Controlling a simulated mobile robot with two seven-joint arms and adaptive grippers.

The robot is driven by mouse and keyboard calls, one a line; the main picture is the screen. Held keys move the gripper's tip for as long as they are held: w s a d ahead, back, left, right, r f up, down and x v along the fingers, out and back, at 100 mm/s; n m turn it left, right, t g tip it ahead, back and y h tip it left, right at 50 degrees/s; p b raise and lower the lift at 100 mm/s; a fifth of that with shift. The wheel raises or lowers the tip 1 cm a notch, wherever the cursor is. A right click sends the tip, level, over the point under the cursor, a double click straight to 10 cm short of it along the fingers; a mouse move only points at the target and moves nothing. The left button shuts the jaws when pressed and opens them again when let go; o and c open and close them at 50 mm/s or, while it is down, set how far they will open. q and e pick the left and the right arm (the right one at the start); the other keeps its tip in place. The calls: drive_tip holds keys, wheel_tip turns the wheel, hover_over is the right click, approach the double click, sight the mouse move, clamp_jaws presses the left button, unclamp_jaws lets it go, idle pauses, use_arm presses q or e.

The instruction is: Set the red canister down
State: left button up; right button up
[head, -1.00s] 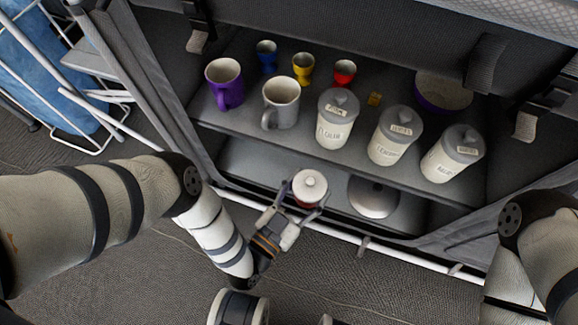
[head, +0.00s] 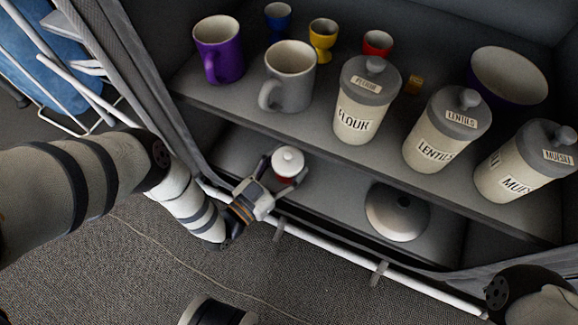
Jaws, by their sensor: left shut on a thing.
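The red canister (head: 286,180) has a white lid with a knob, and only a strip of its red body shows below the lid. My left gripper (head: 277,176) is shut on it, with fingers at its sides. The canister is at the lower shelf (head: 333,198), below the front edge of the upper shelf. I cannot tell whether its base touches the lower shelf. My right gripper is out of view; only part of that arm shows at the bottom right.
A grey-white domed object (head: 397,212) sits on the lower shelf to the right. The upper shelf (head: 225,103) holds a purple mug (head: 222,58), a grey mug (head: 290,75), egg cups, a bowl (head: 508,80) and the flour (head: 358,115), lentils (head: 440,140) and muesli jars. A white rail (head: 330,246) runs along the front.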

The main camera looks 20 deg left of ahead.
use_arm(q)
drive_tip(key=shift+r, duration=0.15)
drive_tip(key=o, duration=1.2)
drive_tip(key=shift+r+p, duration=0.15)
drive_tip(key=shift+p, duration=0.15)
drive_tip(key=p+v, duration=0.2)
drive_tip(key=v, duration=1)
